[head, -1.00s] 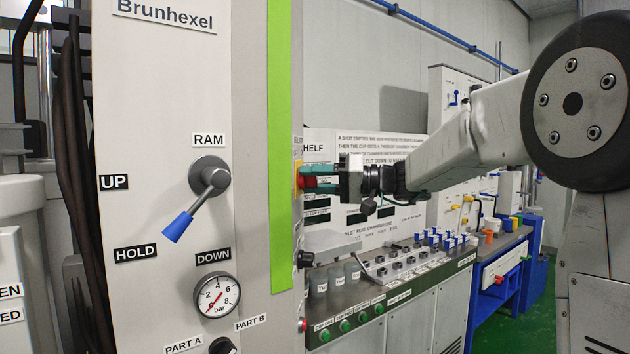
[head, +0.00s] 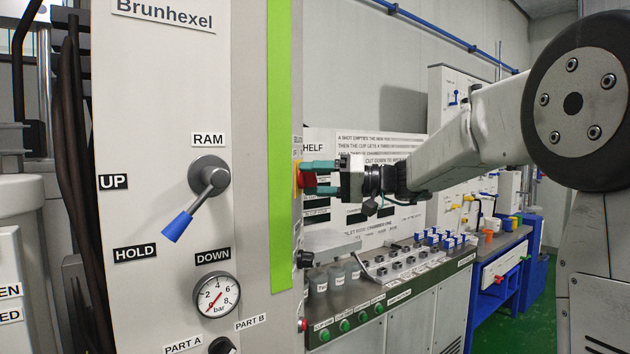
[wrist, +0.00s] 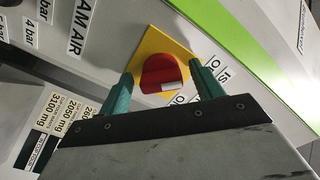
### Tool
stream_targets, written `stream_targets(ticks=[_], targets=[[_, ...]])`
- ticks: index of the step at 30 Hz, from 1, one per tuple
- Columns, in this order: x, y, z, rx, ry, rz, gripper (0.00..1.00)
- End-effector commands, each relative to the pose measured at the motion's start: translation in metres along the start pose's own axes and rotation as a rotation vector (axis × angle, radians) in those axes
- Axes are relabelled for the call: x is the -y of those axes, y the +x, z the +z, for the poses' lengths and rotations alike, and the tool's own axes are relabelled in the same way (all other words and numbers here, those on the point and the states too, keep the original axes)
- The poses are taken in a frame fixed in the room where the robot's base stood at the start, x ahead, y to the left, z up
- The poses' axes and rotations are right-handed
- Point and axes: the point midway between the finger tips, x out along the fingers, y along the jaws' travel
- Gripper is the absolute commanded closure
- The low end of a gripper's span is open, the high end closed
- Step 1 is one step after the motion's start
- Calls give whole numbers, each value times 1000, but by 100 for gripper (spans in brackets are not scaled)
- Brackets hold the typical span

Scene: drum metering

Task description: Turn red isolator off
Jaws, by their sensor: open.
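The red isolator (wrist: 158,75) is a red rotary knob on a yellow plate (wrist: 149,42), fixed to the side face of the machine cabinet. In the head view the red isolator (head: 308,176) shows edge-on at the cabinet's right side. My gripper (head: 309,178) is there with its green fingers spread. In the wrist view my gripper (wrist: 160,82) has one finger on each side of the knob. The fingers look apart from the knob; whether either touches it I cannot tell. Lettering beside the plate is partly hidden by the right finger.
The cabinet front (head: 120,70) carries a blue-tipped RAM lever (head: 177,226) and a pressure gauge (head: 217,295). A bench (head: 400,295) with cups, switches and green buttons runs below my arm. Blue bench and green floor lie further right.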

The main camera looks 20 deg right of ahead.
Motion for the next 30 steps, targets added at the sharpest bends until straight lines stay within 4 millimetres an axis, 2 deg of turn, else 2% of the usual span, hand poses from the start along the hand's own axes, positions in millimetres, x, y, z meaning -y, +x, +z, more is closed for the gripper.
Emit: stream_targets(ticks=[9,15,30], targets=[[-1,-50,-1,-3,0,4,35],[-1,-72,-1,-2,0,2,35],[-1,-76,0,-1,0,1,35]])
